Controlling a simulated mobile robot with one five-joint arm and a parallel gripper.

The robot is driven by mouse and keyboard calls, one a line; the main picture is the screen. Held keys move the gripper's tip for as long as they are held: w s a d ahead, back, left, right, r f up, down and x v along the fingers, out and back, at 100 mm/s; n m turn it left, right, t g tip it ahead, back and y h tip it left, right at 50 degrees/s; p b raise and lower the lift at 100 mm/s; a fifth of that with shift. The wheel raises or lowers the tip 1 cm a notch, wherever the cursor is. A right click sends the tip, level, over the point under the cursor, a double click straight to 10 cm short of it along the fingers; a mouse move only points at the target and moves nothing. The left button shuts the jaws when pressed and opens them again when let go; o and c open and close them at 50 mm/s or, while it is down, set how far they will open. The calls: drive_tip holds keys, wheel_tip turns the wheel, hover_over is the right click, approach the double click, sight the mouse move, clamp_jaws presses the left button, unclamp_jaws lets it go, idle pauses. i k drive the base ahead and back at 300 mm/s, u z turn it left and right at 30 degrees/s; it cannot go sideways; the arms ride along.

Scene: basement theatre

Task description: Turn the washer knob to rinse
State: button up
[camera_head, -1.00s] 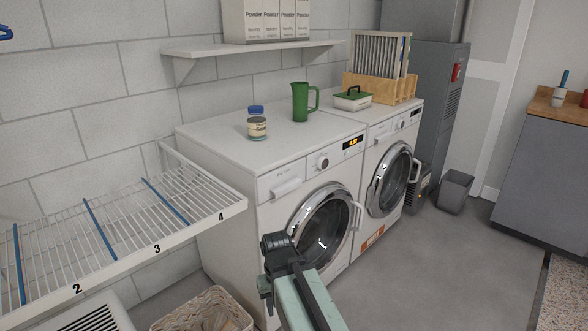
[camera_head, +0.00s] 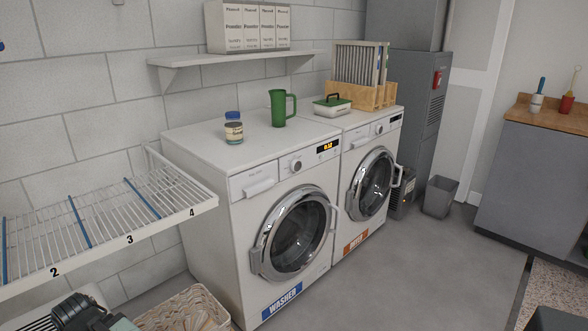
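The white washer (camera_head: 220,200) stands in the middle, with a blue "WASHER" label low on its front. Its round knob (camera_head: 297,165) sits on the top front panel, between the detergent drawer (camera_head: 253,182) and the lit display (camera_head: 328,147). The knob's setting is too small to read. The washer's round door (camera_head: 297,235) looks closed. My gripper (camera_head: 75,314) is at the bottom left corner, low and well away from the knob. Its fingers are dark and partly cut off, so its opening cannot be made out.
The dryer (camera_head: 372,185) stands right of the washer. A jar (camera_head: 233,128) and green jug (camera_head: 278,108) are on the washer top. A wire rack (camera_head: 105,222) and basket (camera_head: 185,309) lie to the left. The floor (camera_head: 420,270) in front is clear.

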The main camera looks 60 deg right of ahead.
sight(296, 164)
drive_tip(key=k, duration=1.7)
drive_tip(key=z, duration=0.45)
drive_tip(key=i, duration=1.05)
drive_tip(key=u, duration=0.05)
